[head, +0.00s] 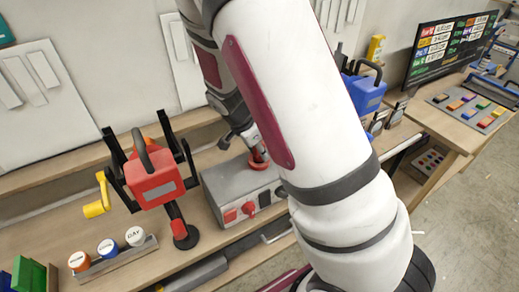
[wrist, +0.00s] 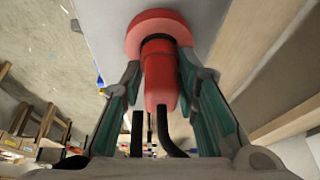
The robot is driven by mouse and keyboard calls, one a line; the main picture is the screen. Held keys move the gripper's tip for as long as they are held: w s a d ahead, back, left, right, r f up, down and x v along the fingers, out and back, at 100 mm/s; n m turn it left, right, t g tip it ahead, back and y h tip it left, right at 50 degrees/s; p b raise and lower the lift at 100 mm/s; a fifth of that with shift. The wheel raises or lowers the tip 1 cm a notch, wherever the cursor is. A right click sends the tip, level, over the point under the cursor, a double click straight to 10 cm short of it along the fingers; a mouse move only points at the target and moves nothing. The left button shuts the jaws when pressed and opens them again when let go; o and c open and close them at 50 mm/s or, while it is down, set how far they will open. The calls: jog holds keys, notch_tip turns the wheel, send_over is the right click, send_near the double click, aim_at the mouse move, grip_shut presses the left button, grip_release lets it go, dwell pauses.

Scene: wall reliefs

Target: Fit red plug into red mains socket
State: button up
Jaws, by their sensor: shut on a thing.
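In the wrist view the red plug (wrist: 160,80), with a black cable below it, is between the two fingers of my gripper (wrist: 160,95), which is shut on it. The plug's far end, with a dark band, meets the round red socket (wrist: 140,35) on a grey surface. How deep the plug sits in the socket is hidden. In the head view my gripper (head: 252,145) is at the top of the grey box (head: 228,182), at a red round part (head: 258,161). My arm hides the box's right side.
A red device with black handles (head: 154,180) stands left of the box on the wooden bench. Labelled round pieces (head: 108,248) stand in a rack at the front left. A blue case (head: 362,93) is behind my arm. A screen (head: 445,48) stands at the far right.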

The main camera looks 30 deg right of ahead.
jog(key=shift+f, duration=0.35)
dwell(0.3)
jog(key=o, duration=1.2)
jog(key=shift+r, duration=0.1)
jog(key=v, duration=1.1)
jog(key=shift+a+r, duration=0.25)
jog(key=shift+r, duration=0.1)
